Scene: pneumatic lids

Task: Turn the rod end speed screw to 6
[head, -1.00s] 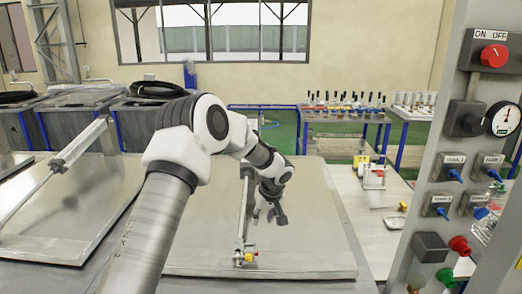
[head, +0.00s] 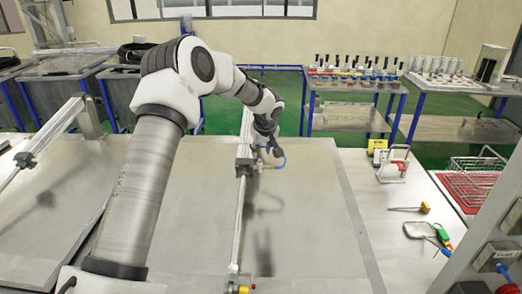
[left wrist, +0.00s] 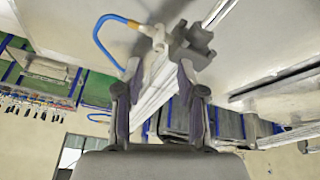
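The pneumatic cylinder (head: 247,122) stands over the middle grey lid (head: 300,215), with its thin rod running down to a yellow and red fitting (head: 240,289). A dark end block (head: 244,160) with a blue hose (head: 278,163) sits where the rod leaves the barrel. My left gripper (head: 276,151) is just right of this block. In the left wrist view my left gripper (left wrist: 160,72) has its fingers apart; the barrel (left wrist: 158,88) appears between them, and the end block (left wrist: 190,45) lies beyond the tips. I cannot make out the speed screw or its number. My right gripper is not in view.
A second cylinder (head: 60,125) lies over the left lid. On the right are a red tray with a wire basket (head: 475,178), a yellow-handled tool (head: 424,208) and a control box (head: 500,253). Racks with small parts (head: 355,80) stand behind.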

